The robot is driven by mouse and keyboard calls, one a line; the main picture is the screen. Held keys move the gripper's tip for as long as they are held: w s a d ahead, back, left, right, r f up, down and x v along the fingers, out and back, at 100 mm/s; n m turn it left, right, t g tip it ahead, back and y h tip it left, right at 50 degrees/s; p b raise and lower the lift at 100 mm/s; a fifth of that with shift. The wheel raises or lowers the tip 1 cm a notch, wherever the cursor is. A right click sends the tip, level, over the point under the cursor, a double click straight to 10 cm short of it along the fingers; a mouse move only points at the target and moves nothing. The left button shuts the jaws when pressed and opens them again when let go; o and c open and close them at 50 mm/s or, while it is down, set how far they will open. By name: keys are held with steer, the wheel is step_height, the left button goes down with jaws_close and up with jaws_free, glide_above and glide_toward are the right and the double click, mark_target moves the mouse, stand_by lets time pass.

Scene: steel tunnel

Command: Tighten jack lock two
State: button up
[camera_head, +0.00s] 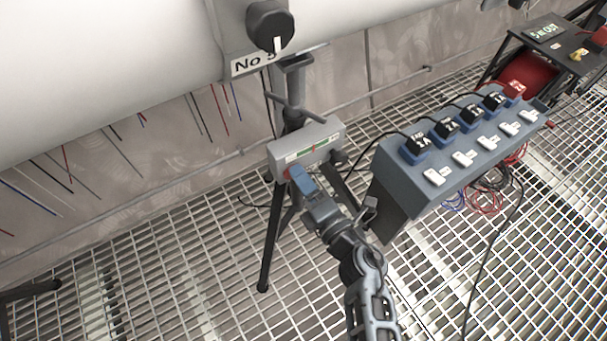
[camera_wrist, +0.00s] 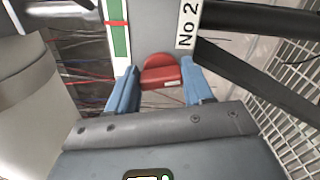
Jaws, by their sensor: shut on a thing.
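The red lock knob (camera_wrist: 160,72) shows in the wrist view, on the face of a grey jack head (camera_wrist: 155,25), beside a white "No 2" label (camera_wrist: 188,24). A green and white gauge strip with a red mark (camera_wrist: 117,30) lies on its left. My gripper (camera_head: 298,180) has its two blue fingers on both sides of the knob and is shut on it. In the head view the grey jack head (camera_head: 318,138) sits on a dark tripod stand (camera_head: 271,240). There the knob is mostly hidden by my fingers; only a little red shows.
A large white pipe (camera_head: 120,65) with a black knob (camera_head: 270,25) and a "No 5" style label, partly hidden, runs above. A blue-grey switch box (camera_head: 400,185) with several labelled switches stands to the right. A red cable reel (camera_head: 530,80) is farther right. The floor is steel grating (camera_head: 180,285).

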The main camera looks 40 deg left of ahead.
steer(key=shift+m+p, duration=0.55)
steer(key=shift+m, duration=0.65)
steer(key=shift+f, duration=0.1)
steer(key=o, duration=1)
steer(key=shift+o, duration=0.2)
steer(key=p+v, duration=0.2)
steer(key=v, duration=0.6)
steer(key=shift+w+a, duration=0.1)
